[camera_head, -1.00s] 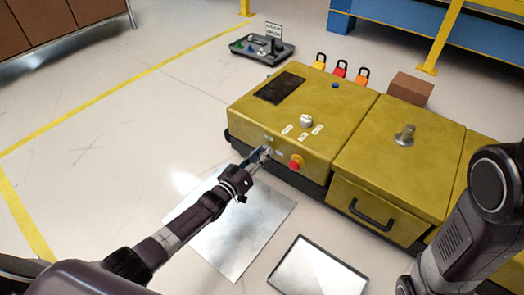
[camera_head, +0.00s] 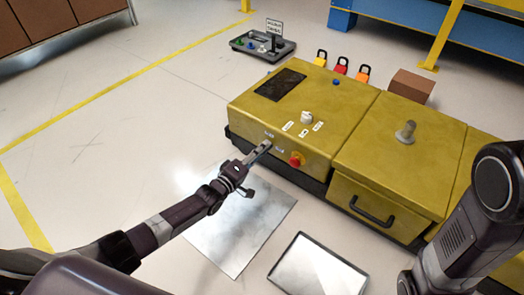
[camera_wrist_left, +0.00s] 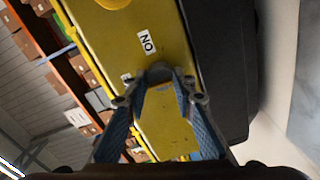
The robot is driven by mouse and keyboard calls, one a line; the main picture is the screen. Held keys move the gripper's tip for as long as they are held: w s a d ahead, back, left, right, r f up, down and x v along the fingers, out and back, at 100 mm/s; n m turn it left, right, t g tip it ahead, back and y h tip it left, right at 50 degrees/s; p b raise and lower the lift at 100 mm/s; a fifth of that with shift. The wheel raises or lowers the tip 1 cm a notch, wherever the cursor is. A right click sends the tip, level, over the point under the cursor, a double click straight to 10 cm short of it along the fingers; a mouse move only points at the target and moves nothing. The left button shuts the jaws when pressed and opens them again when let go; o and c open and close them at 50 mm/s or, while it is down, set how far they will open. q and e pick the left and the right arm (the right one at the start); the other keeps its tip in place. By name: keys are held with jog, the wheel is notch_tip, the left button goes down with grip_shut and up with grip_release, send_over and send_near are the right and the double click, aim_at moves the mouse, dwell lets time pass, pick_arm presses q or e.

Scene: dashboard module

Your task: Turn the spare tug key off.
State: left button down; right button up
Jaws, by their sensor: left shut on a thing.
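The yellow tug (camera_head: 290,110) stands on the floor with its front panel facing my left arm. My left gripper (camera_head: 264,147) is at this panel, left of the red button (camera_head: 296,160). In the left wrist view its blue fingers (camera_wrist_left: 160,92) are shut on a small grey rounded piece, seemingly the spare tug key (camera_wrist_left: 159,72). The fingers hide much of the key, and its turn angle cannot be told. An ON label (camera_wrist_left: 146,42) shows beside it, turned over in this view. In the head view the key is hidden behind the fingertips. My right gripper is not in view.
A white knob (camera_head: 306,117) with labels is on the tug's top. Padlocks (camera_head: 341,66) and a brown box (camera_head: 411,86) are behind it. A black tray (camera_head: 262,51) stands at the back. A metal sheet (camera_head: 240,235) and a dark-rimmed tray (camera_head: 316,270) are in front.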

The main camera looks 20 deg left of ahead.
pick_arm(q)
jog(key=shift+n, duration=0.4)
jog(key=c, duration=1.6)
grip_release()
jog(key=shift+s, duration=0.1)
jog(key=v, duration=1.2)
